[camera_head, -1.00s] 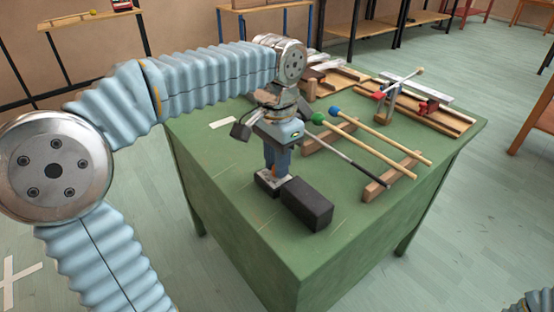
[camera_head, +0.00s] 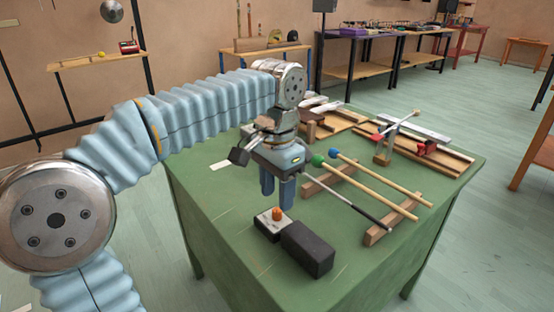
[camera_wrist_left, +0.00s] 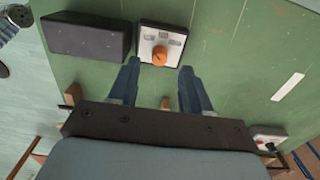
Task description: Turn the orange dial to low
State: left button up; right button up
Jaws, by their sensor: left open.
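The orange dial (camera_head: 277,213) sits on the pale top of a small box (camera_head: 266,226) on the green table. In the left wrist view the dial (camera_wrist_left: 160,56) has several small grey markings along the far side of its plate; the setting it points to is too small to read. My left gripper (camera_head: 277,201) points down above the dial, open and empty, clear of it. In the left wrist view its two fingers (camera_wrist_left: 160,72) stand apart on either side of the dial's line. My right gripper is out of view.
A black block (camera_head: 308,248) stands right beside the dial box. Mallets with a green head (camera_head: 318,160) and a blue head (camera_head: 333,154) and a dark rod lie across wooden supports (camera_head: 391,220) to the right.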

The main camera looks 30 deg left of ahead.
aim_at(277, 209)
pick_arm(q)
notch_tip(277, 209, up, 10)
dwell(0.3)
dwell(0.3)
